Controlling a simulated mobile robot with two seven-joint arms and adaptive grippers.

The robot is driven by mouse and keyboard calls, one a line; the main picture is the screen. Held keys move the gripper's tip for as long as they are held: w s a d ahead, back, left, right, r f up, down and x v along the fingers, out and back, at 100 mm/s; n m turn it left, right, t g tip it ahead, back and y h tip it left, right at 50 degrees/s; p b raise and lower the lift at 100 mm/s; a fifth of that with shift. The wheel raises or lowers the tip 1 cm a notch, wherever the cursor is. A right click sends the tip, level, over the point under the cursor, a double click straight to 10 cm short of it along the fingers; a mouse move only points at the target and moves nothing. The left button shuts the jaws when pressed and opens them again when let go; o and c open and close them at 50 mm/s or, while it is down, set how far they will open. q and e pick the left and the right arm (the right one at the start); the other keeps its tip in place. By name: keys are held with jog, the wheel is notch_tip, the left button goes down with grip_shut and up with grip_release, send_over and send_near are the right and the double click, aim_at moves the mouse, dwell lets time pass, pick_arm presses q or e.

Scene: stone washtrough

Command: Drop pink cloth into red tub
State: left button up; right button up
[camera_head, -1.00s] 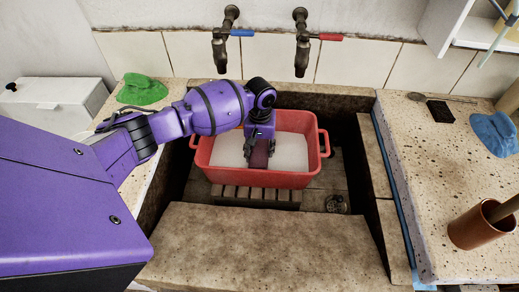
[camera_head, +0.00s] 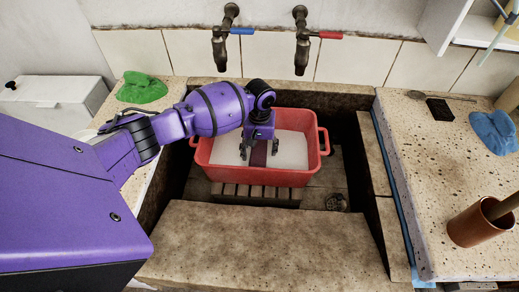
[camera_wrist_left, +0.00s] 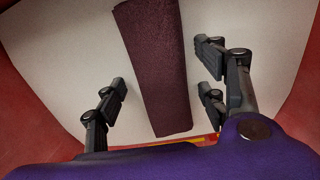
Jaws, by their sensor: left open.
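The red tub (camera_head: 262,178) sits in the stone basin, with a white surface (camera_head: 292,150) inside it. The pink cloth (camera_head: 258,156), dark maroon in this light, is a flat strip within the tub's outline. In the left wrist view, the cloth (camera_wrist_left: 153,72) lies between and beyond the spread fingers, with a gap on each side. Whether it rests on the white surface or is still falling, I cannot tell. My left gripper (camera_head: 259,149) is open, pointing down over the tub. My right gripper is not in view.
Two taps (camera_head: 219,48) (camera_head: 301,48) hang above the basin's back edge. A green cloth (camera_head: 142,89) lies on the left ledge. A blue cloth (camera_head: 494,131), a black pad (camera_head: 440,110) and a copper cup (camera_head: 474,226) are on the right counter.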

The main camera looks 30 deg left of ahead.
aim_at(260, 150)
pick_arm(q)
notch_tip(260, 150, up, 8)
jog(key=shift+f+p, duration=0.15)
jog(key=shift+p, duration=0.3)
jog(key=shift+r, duration=0.5)
